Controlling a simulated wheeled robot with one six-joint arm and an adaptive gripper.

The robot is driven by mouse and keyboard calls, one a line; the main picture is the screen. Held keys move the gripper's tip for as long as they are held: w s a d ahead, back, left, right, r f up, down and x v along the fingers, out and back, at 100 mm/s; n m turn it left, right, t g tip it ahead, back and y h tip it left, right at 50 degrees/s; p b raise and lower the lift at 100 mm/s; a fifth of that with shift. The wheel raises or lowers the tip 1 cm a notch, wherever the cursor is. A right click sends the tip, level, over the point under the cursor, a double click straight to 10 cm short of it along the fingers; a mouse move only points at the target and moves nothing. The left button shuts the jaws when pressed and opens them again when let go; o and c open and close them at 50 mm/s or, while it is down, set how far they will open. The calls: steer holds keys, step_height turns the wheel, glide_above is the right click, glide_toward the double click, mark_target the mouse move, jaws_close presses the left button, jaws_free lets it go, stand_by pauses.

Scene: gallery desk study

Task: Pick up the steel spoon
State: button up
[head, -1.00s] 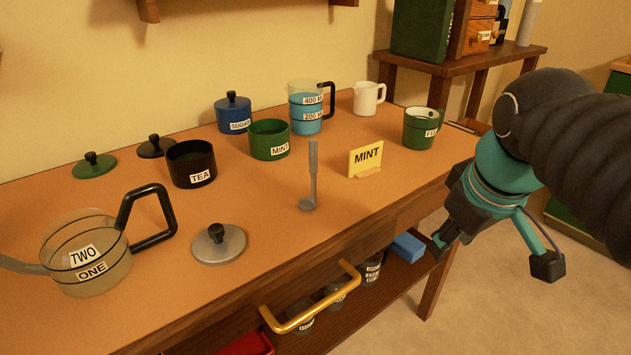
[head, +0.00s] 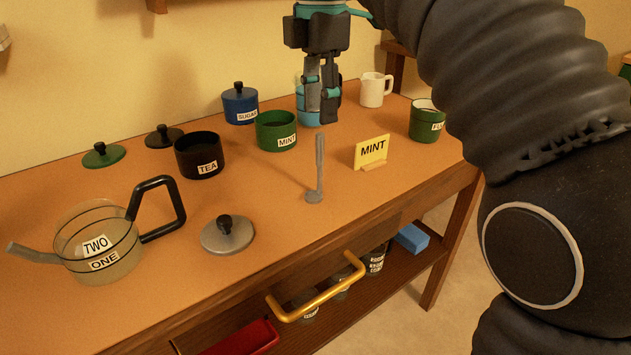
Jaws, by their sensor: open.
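The steel spoon (head: 320,165) is grey and shows near the front middle of the table. Its handle points up in the picture and its round end is at the bottom, near the table's front edge. My gripper (head: 322,112) points down above the spoon's handle top in the picture, apart from it. It is open with nothing between the fingers.
The yellow MINT sign (head: 371,150) stands right of the spoon, and the green MINT pot (head: 277,130) behind it to the left. A grey lid (head: 227,235) and glass kettle (head: 97,240) are at left. A gold handle (head: 317,292) juts from the front.

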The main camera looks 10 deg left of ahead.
mark_target(320, 164)
step_height(320, 164, down, 12)
steer(key=b, duration=0.2)
steer(key=shift+w+f+b, duration=0.1)
steer(key=shift+f+b, duration=0.05)
steer(key=shift+b, duration=0.2)
steer(key=shift+c, duration=0.3)
jaws_close()
